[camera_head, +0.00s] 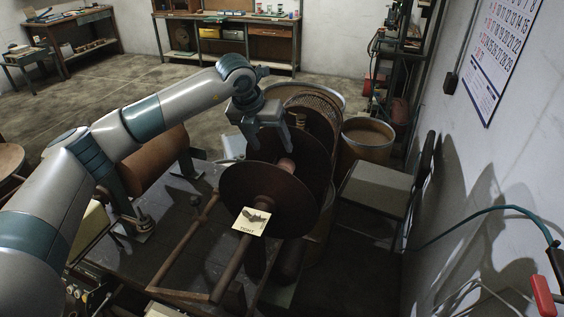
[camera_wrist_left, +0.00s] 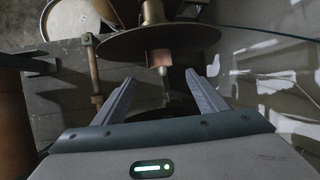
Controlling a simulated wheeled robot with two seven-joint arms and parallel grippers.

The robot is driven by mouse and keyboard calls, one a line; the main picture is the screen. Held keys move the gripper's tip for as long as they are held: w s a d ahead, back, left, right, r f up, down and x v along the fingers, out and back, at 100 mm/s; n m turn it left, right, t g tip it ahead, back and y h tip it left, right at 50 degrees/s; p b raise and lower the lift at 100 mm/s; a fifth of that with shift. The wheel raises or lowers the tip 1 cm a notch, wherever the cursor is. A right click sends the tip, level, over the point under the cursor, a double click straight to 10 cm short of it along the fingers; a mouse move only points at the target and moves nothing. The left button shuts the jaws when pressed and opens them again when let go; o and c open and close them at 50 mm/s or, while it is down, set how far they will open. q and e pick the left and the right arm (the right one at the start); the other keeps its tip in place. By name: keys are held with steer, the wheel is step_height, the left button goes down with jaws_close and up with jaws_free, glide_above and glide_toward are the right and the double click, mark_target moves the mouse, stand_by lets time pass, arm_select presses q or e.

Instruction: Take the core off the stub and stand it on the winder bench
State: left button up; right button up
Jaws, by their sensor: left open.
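A short reddish-brown cylinder, apparently the core (camera_head: 286,164), sits in front of a dark upright disc, partly hidden by a nearer disc. In the left wrist view, the core (camera_wrist_left: 159,56) projects from a dark disc, with a pale rod end, likely the stub (camera_wrist_left: 163,71), showing at its tip. My left gripper (camera_head: 270,146) is open and empty above it. In the left wrist view, the core lies ahead, between the spread fingers (camera_wrist_left: 160,78) in the picture, without visible contact. The dark bench, likely the winder bench (camera_head: 182,218), is left of the discs. My right gripper is out of view.
The nearer dark disc (camera_head: 250,188) and a rusty bar frame (camera_head: 185,292) stand close to the gripper. A large brown roll (camera_head: 152,162) is on the left.

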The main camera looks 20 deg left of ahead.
mark_target(282, 165)
arm_select(q)
steer(key=p+x, duration=0.4)
steer(key=x, duration=0.7)
steer(key=shift+w+d+f, duration=0.1)
steer(key=shift+w+f, duration=0.05)
steer(key=shift+f, duration=0.05)
steer(key=shift+w+f+p, duration=0.2)
steer(key=shift+f+p, duration=0.15)
steer(key=shift+f, duration=0.2)
steer(key=shift+c, duration=0.3)
